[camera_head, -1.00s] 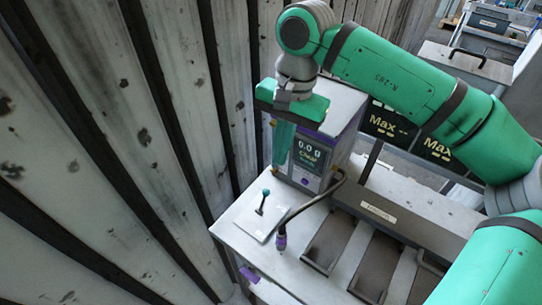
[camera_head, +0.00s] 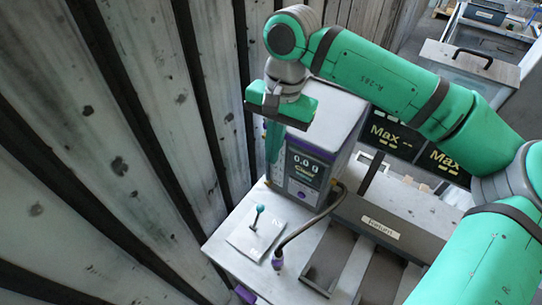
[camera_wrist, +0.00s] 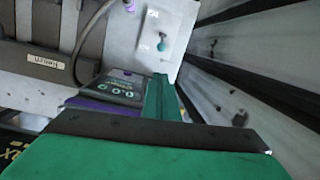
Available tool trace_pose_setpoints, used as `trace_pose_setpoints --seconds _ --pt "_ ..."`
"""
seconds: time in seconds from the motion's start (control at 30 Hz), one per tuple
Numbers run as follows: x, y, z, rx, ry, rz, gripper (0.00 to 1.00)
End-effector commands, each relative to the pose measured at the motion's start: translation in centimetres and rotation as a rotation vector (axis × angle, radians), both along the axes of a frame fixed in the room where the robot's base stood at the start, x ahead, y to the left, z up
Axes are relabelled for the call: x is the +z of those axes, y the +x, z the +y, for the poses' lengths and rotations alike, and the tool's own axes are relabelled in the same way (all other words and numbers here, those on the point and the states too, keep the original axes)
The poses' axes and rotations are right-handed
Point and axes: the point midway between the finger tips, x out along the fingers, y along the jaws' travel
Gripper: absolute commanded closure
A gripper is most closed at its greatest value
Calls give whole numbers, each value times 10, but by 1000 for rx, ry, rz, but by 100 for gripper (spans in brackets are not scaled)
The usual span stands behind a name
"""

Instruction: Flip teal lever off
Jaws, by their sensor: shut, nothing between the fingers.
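The teal lever (camera_head: 257,216) is a thin dark stalk with a round teal knob. It stands up from a pale plate (camera_head: 251,244) at the left end of the grey table. In the wrist view the lever (camera_wrist: 161,41) lies on its plate between two small labels too blurred to read surely. My gripper (camera_head: 271,184) is shut and empty, its green fingers pointing down beside the display box. It is above and behind the lever, apart from it. The closed fingers (camera_wrist: 158,80) also show in the wrist view, short of the plate.
A display box (camera_head: 303,172) with a lit screen stands right behind the plate. A dark cable (camera_head: 308,228) with a purple plug runs to the table right of the plate. A slotted "Return" rack (camera_head: 385,230) is further right. A ribbed wall (camera_head: 130,150) stands close on the left.

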Motion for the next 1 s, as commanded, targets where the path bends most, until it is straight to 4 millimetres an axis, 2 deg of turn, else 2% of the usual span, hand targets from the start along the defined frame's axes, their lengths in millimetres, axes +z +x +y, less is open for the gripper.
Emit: trace_pose_setpoints --seconds 0.7,1.0 --pt "-133 -10 16 1 1 2 100" --pt "-168 -12 20 0 1 0 100"
